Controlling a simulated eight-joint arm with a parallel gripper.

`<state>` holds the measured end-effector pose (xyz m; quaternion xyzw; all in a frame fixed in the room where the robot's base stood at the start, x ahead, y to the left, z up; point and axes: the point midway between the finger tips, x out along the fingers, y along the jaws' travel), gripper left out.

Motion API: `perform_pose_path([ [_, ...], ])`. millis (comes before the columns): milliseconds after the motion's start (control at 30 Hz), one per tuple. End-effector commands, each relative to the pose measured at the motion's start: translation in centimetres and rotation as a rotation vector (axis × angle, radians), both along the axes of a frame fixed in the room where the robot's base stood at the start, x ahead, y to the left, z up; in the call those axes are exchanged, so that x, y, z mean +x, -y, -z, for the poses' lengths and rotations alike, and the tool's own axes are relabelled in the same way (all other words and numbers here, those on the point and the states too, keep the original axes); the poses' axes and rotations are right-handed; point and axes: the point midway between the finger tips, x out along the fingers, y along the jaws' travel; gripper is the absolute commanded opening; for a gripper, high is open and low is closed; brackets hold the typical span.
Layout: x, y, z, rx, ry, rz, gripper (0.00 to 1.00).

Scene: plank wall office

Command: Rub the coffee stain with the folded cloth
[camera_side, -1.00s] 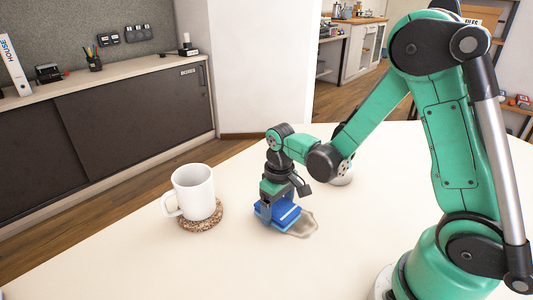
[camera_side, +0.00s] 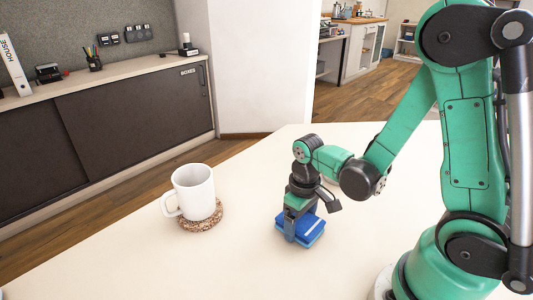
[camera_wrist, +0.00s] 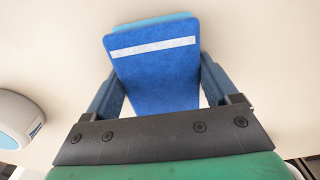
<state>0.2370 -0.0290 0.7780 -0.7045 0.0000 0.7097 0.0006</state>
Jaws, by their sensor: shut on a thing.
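The folded cloth (camera_side: 311,230) is blue with a pale stripe and lies at table level. In the wrist view the cloth (camera_wrist: 155,75) fills the space between the two fingers, with a lighter blue layer showing at its far edge. My gripper (camera_side: 299,222) points down and is shut on the cloth; its fingers (camera_wrist: 157,95) press both sides in the wrist view. No coffee stain is visible now in either view; the spot where it showed earlier is covered by the cloth and gripper.
A white mug (camera_side: 193,192) stands on a speckled cork coaster (camera_side: 205,220) left of my gripper. A round grey-white object (camera_wrist: 18,118) sits at the left of the wrist view. The pale table (camera_side: 130,262) is clear in front of the cloth.

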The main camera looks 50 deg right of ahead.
Motion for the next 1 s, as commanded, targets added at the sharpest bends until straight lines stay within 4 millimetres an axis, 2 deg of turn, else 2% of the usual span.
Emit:
perform_pose_path([
  [267, -2.3, 0.0, -0.2, 0.001, -0.005, 0.0, 0.38],
  [333, -2.3, 0.0, -0.7, 0.001, -0.003, -0.001, 0.38],
  [500, -3.0, -0.1, -2.9, -0.001, 0.009, -0.001, 0.38],
  [1000, -2.8, -0.1, -7.2, -0.001, 0.008, -0.001, 0.38],
])
